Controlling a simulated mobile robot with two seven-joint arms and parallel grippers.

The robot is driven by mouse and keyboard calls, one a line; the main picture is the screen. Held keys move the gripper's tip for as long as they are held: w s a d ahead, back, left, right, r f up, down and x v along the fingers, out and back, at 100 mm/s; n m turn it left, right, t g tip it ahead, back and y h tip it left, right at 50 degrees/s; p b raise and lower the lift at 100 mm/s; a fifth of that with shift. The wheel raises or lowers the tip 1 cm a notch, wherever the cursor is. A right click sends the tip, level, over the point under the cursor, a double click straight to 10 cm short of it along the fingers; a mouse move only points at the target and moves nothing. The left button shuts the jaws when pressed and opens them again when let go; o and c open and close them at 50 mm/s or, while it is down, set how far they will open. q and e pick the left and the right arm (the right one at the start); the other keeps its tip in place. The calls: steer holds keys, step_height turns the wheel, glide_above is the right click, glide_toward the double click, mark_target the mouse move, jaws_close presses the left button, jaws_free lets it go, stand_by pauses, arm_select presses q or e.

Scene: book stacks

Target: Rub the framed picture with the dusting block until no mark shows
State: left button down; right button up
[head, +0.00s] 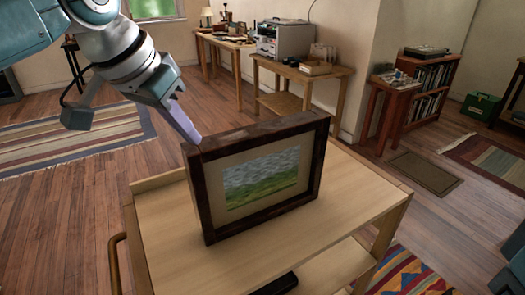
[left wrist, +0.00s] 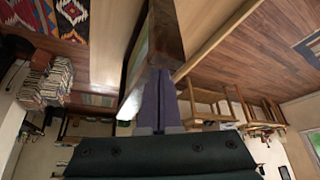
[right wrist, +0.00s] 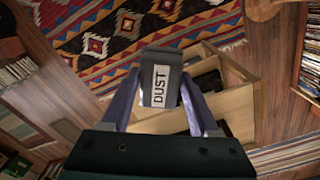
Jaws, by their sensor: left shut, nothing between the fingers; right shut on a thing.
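The framed picture (head: 262,178), a green field under a grey-blue sky in a dark wooden frame, stands upright on the wooden cart (head: 170,245). I make out no distinct mark on it at this size. My left gripper (head: 194,136) is shut and empty, its fingertips at the frame's upper left corner; contact is unclear. The left wrist view shows the closed fingers (left wrist: 158,90) by the frame edge (left wrist: 165,35). My right gripper (right wrist: 158,92) is shut on the dusting block (right wrist: 160,62), labelled DUST, away from the picture. It is outside the head view.
The cart top right of the frame is bare. Wooden tables, one with a printer (head: 284,40), stand along the back wall. A bookshelf (head: 428,85) stands at the right. Rugs lie on the floor.

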arm_select(q)
steer(key=shift+f+b, duration=0.3)
steer(key=shift+f, duration=0.2)
arm_select(e)
steer(key=shift+f, duration=0.3)
stand_by(0.4)
